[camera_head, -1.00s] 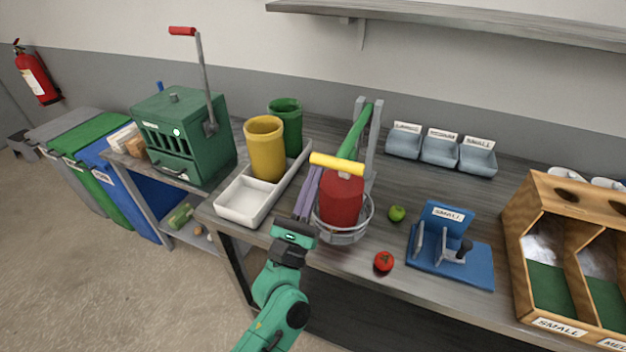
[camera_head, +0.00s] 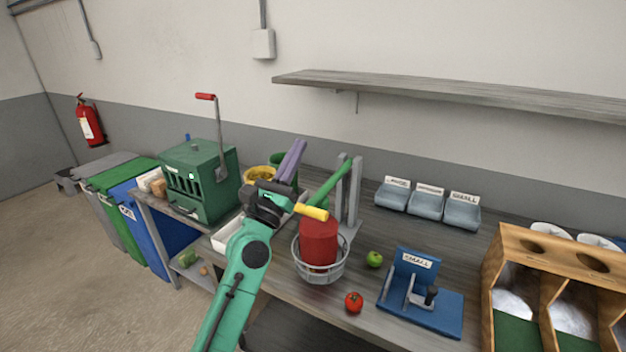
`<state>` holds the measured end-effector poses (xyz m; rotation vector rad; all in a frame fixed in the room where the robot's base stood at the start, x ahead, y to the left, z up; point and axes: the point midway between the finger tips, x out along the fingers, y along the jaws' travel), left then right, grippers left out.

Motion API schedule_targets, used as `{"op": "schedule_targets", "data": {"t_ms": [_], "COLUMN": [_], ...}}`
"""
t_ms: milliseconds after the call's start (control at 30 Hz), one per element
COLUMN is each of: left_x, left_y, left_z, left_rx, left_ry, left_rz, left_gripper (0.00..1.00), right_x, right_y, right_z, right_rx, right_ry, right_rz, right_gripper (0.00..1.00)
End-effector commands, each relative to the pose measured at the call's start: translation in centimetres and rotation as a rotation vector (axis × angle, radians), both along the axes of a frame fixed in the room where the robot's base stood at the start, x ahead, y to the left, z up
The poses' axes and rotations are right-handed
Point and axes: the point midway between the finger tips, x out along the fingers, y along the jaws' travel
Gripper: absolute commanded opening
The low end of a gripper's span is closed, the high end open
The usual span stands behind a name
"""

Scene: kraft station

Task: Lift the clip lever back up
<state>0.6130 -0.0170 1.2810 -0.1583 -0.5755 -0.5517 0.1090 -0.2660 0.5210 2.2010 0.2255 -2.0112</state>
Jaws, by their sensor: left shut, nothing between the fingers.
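A green lever (camera_head: 335,186) with a yellow grip (camera_head: 311,212) runs from a grey two-post stand (camera_head: 355,190) down toward me. Its grip end is low, just over a red cylinder (camera_head: 319,243) in a wire basket (camera_head: 322,272). My left gripper (camera_head: 298,147) is shut and empty. Its purple fingers point up and away, to the left of the lever, and its wrist shows close to the yellow grip. I cannot tell whether they touch. My right gripper is out of view.
A blue fixture (camera_head: 446,318) labelled SMALL, with a dark-knobbed handle, stands right of the basket. A green apple (camera_head: 374,259) and a tomato (camera_head: 354,302) lie between them. A green cranked machine (camera_head: 200,180) stands left. My arm partly hides a white tray (camera_head: 226,234) and a yellow cup (camera_head: 259,174).

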Motion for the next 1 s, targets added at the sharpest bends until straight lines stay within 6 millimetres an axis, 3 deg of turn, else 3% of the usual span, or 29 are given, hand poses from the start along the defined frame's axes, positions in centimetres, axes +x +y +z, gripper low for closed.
{"op": "schedule_targets", "data": {"t_ms": [200,467,1000], "left_x": [0.0,-0.1,-0.1], "left_y": [0.0,-0.1,-0.1], "left_z": [-0.3,-0.3,-0.3], "left_rx": [0.001,0.001,0.001], "left_ry": [0.002,0.0,0.0], "left_rz": [0.001,0.001,0.002], "left_gripper": [0.0,0.0,0.0], "right_x": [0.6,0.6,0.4], "right_y": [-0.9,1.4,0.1], "right_z": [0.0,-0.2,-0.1], "right_rx": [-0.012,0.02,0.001], "right_ry": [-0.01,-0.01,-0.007], "right_rz": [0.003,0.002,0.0], "right_gripper": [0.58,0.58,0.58]}}
